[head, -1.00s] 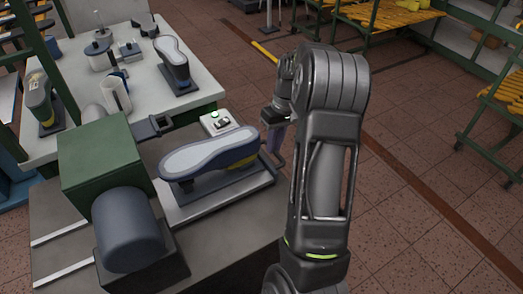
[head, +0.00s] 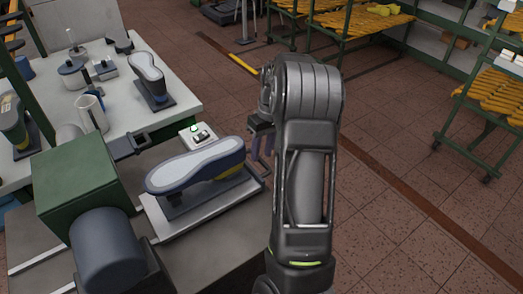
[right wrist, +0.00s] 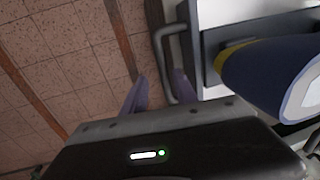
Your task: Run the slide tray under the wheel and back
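The slide tray (head: 215,205) is a pale flat plate with a bar handle (right wrist: 168,62) at its right end. A blue-and-yellow shoe form (head: 198,168) with a pale sole facing up is mounted on it. The tray lies to the right of the green machine housing (head: 75,180) with a dark blue-grey drum (head: 108,250), which seems to be the wheel. My right gripper (head: 262,148) is at the handle end. In the right wrist view its two purple fingers (right wrist: 160,92) are apart, with the handle bar close by; I cannot tell whether they touch it. My left gripper is not in view.
A small control box (head: 196,134) with a green light stands behind the tray. A white table (head: 120,120) behind holds another shoe form (head: 149,78), a jug (head: 92,112) and small tools. Racks with yellow forms (head: 365,22) stand at the back. The tiled floor on the right is clear.

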